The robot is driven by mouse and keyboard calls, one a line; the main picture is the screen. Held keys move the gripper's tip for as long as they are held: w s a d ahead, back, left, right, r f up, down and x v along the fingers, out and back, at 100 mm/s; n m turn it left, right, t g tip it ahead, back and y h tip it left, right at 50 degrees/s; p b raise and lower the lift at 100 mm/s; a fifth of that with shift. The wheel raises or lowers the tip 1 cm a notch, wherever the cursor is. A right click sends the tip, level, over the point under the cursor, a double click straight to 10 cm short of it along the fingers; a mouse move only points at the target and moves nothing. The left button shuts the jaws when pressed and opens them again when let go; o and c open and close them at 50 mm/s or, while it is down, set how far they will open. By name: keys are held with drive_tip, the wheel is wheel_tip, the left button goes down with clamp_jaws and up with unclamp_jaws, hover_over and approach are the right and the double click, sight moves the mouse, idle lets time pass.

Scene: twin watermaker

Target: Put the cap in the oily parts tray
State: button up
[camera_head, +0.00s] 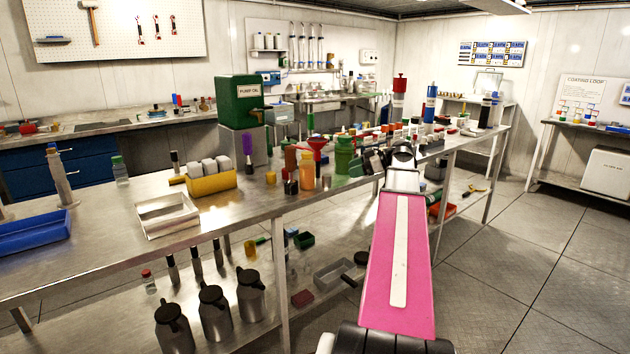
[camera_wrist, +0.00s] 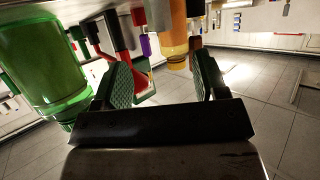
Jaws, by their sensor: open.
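My gripper (camera_head: 372,164) is over the bench near the green bottle (camera_head: 344,155). In the wrist view its two dark green finger pads stand apart with nothing clamped between them (camera_wrist: 166,82). In that view the green bottle (camera_wrist: 45,60) is beside the left finger, and an orange bottle (camera_wrist: 175,30) is beyond the gap. I cannot tell which small item is the cap; a small orange piece (camera_head: 270,178) lies left of the bottles. A shallow silver tray (camera_head: 149,228) and a blue tray (camera_head: 38,240) are on the left; no label shows which is for oily parts.
A red funnel (camera_head: 316,145) stands close to the bottles. A yellow holder with white pieces (camera_head: 212,184) and a green pump-oil box (camera_head: 239,103) stand further left. Many small items crowd the bench's far end. Bare steel lies in front of the silver tray.

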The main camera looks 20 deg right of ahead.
sight(329, 175)
drive_tip(key=shift+x, duration=5.35)
drive_tip(key=shift+r, duration=0.15)
drive_tip(key=c, duration=1.1)
drive_tip(key=shift+r, duration=0.1)
